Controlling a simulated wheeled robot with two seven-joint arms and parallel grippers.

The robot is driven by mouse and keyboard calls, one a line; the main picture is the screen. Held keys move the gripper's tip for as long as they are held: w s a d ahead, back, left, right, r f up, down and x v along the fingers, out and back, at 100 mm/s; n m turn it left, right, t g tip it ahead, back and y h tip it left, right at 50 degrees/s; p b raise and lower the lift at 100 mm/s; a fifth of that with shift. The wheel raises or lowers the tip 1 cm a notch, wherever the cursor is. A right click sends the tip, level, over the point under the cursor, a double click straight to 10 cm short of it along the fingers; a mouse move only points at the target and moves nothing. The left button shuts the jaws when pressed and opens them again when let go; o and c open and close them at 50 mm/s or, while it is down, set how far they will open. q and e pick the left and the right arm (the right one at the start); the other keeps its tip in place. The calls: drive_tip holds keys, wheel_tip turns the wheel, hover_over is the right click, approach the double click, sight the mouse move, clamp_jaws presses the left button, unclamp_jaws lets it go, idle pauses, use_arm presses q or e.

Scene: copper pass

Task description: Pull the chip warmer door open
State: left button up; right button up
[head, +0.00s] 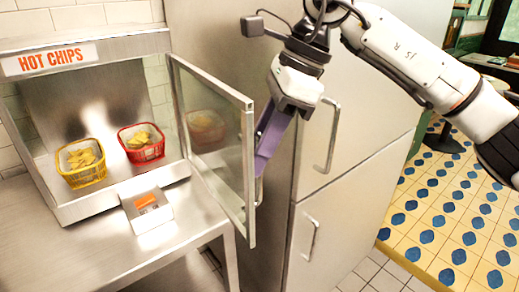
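The chip warmer (100,45) is a steel cabinet at the left with a "HOT CHIPS" sign. Its glass door (249,178) has a metal frame and stands wide open, swung out from the right side of the cabinet. My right gripper (259,178) comes down from the upper right, with its purple fingers beside the door's free edge. The fingers overlap in this view, so I cannot tell whether they are apart or shut on the door or a handle. My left gripper is not in view.
A yellow basket (81,178) and a red basket (141,155) of chips sit inside the warmer. A small metal box (149,221) with an orange item stands on the counter in front. A large steel fridge (346,215) stands close behind the door. Open tiled floor lies at the right.

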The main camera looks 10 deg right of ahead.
drive_tip(key=shift+d, duration=0.1)
drive_tip(key=v, duration=1)
drive_tip(key=shift+r, duration=0.15)
